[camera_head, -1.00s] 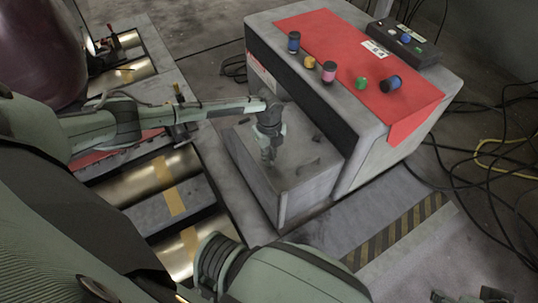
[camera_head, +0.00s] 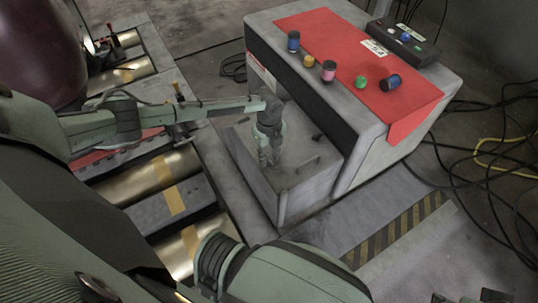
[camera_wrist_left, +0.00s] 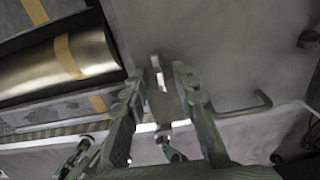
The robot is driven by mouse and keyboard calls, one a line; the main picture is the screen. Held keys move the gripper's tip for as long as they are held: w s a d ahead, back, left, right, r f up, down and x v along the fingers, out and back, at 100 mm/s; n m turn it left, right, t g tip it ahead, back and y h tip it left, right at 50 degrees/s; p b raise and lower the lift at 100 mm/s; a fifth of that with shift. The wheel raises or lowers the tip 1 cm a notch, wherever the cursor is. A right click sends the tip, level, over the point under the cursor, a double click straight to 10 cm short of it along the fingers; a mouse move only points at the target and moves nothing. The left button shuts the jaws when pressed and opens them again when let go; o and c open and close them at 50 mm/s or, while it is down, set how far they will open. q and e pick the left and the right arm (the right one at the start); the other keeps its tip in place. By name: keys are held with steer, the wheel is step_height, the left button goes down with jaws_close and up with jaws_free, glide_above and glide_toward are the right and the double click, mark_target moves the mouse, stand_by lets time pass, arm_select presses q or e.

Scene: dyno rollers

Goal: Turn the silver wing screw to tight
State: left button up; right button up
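My left gripper (camera_head: 269,163) points down over the top of the low grey box (camera_head: 296,190) beside the larger cabinet. In the left wrist view, its two fingers (camera_wrist_left: 158,84) stand apart, on either side of a small silver upright plate (camera_wrist_left: 157,68), which looks like the wing screw. The right-hand finger is close to the plate; I cannot tell whether it touches. In the head view the gripper hides the screw.
A handle (camera_wrist_left: 243,104) sticks up from the box top near the gripper. The taller grey cabinet (camera_head: 373,160) with a red top (camera_head: 340,50) and several coloured bottles stands right behind. Metal rollers (camera_head: 153,176) lie to the left. Cables (camera_head: 470,190) lie on the floor at right.

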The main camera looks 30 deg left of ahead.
mark_target(269, 159)
arm_select(q)
steer(key=shift+a+r, duration=0.1)
steer(key=shift+w+r, duration=0.1)
steer(key=shift+r, duration=0.2)
step_height(269, 159, up, 11)
steer(key=shift+r, duration=0.15)
steer(key=shift+s, duration=0.2)
stand_by(0.4)
